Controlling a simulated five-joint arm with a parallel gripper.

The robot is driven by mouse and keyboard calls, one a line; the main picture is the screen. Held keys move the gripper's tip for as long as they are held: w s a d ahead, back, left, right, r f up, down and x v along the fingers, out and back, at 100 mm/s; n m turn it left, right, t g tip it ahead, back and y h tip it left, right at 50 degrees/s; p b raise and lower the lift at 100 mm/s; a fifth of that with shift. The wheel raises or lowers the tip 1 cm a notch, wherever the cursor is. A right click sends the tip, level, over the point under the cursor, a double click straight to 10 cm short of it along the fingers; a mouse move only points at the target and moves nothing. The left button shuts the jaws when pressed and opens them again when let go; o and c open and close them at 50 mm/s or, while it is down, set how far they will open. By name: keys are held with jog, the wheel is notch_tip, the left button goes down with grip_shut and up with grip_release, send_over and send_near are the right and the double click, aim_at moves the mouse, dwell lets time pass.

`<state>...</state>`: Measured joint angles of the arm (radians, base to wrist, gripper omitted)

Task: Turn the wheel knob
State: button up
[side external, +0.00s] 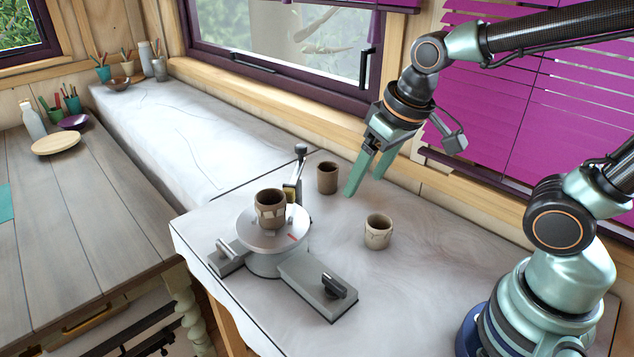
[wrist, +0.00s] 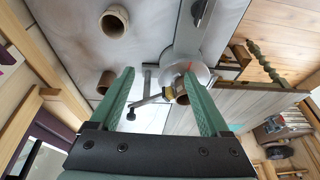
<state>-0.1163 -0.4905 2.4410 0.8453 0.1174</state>
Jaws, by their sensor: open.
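The pottery wheel has a round grey disc (side external: 258,236) with a brown cup (side external: 271,211) standing on it. A black knob (side external: 335,285) sits on top of the wheel's grey box arm, toward the front. My gripper (side external: 363,186) is open and empty above the table, behind and right of the wheel, apart from the knob.
A brown cup (side external: 327,179) stands close to my gripper, left of it. A pale cup (side external: 378,233) stands between my gripper and the knob's side of the table. The right part of the table (side external: 440,270) is clear. The window wall is behind.

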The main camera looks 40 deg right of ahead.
jog(key=shift+t, duration=0.7)
jog(key=d+r, duration=0.1)
jog(key=s+d+r, duration=0.1)
jog(key=d+r, duration=0.1)
jog(key=shift+s+d+r, duration=0.1)
jog(key=shift+s+r, duration=0.05)
jog(key=shift+r, duration=0.1)
jog(key=o, duration=0.3)
jog(key=shift+d+r, duration=0.1)
jog(key=shift+r, duration=0.05)
jog(key=n+g, duration=0.5)
jog(key=n, duration=1.3)
send_near(334, 281)
notch_tip(334, 281, down, 9)
jog(key=c, duration=1.4)
